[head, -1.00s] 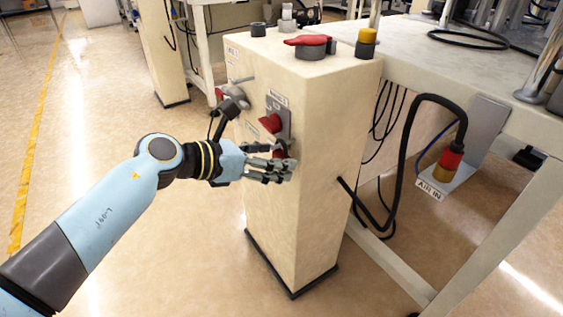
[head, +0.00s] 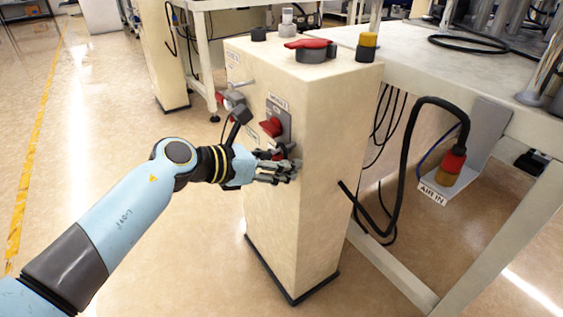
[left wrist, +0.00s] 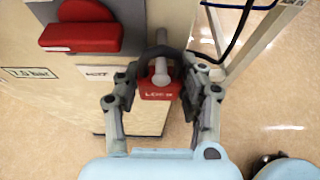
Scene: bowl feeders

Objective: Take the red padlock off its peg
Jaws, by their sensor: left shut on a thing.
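The red padlock (left wrist: 160,88) has white lettering and a dark shackle (left wrist: 159,50). In the left wrist view the shackle arches around a pale grey peg (left wrist: 161,73), whose end points toward the camera. My left gripper (left wrist: 163,80) is shut on the padlock, one finger on each side of it. In the head view my left gripper (head: 287,168) is at the pillar's front face, below the red switch, and its fingers hide most of the padlock (head: 263,155). My right gripper is in neither view.
A red rotary switch (head: 271,127) sits on a grey plate just above the padlock. The cream pillar (head: 313,220) stands against a white table (head: 420,80). A black hose (head: 400,160) hangs to the right. Open floor lies left of the pillar.

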